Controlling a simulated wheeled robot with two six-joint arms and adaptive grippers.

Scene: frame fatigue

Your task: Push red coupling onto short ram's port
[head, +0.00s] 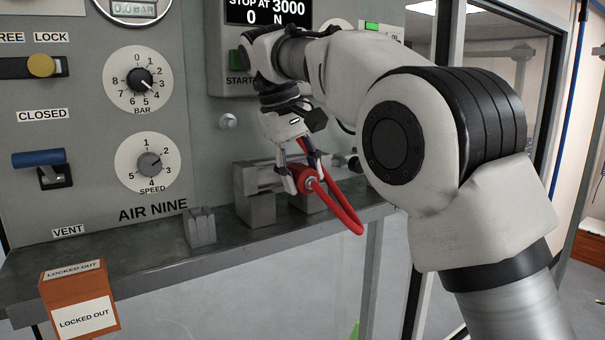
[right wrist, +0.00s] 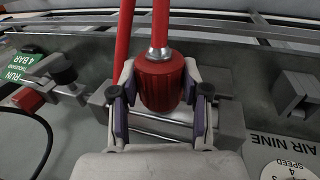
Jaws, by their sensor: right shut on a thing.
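My right gripper (head: 303,180) is shut on the red coupling (head: 313,187), which has a red hose (head: 345,212) looping down from it. In the right wrist view, the ribbed red coupling (right wrist: 160,82) sits between the two fingers of the right gripper (right wrist: 160,90), with a metal collar at its hose end. Behind it in that view lies a metal ram (right wrist: 160,126) held between grey blocks. In the head view the ram (head: 265,177) is partly hidden by my gripper. I cannot make out the port or whether the coupling touches it. My left gripper is not in view.
The grey panel (head: 200,110) with dials and levers stands behind the steel shelf (head: 130,275). A small grey block (head: 200,228) stands on the shelf. An orange "LOCKED OUT" box (head: 80,290) is at the front left. A green tag (right wrist: 22,65) shows in the right wrist view.

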